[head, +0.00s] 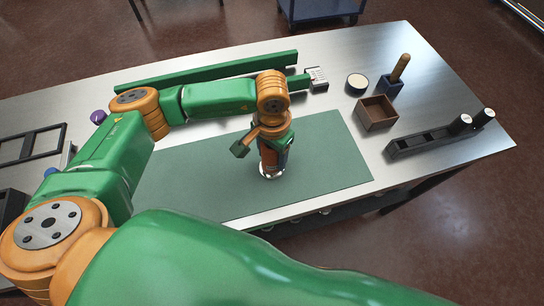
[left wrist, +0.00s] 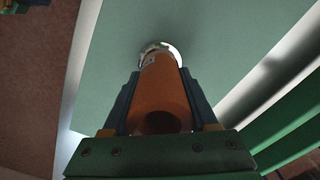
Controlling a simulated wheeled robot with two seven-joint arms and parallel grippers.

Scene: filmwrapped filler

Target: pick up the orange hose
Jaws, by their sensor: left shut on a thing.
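The orange hose (head: 267,160) stands about upright over the green mat (head: 330,165) in the head view, with a pale ring at its lower end. My left gripper (head: 274,152) points down from above and is shut on it. In the left wrist view the hose (left wrist: 160,95) lies between the two dark fingers of the left gripper (left wrist: 161,103), and its pale ring shows beyond the fingertips. I cannot tell whether its lower end touches the mat. My right gripper is not in view.
A long green bar (head: 200,72) lies at the back of the steel table (head: 440,90). On the right are a brown open box (head: 376,114), a round tin (head: 356,84), a wooden-handled tool in a blue holder (head: 391,83) and a black plane-like tool (head: 437,136). A black frame (head: 32,145) lies at left.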

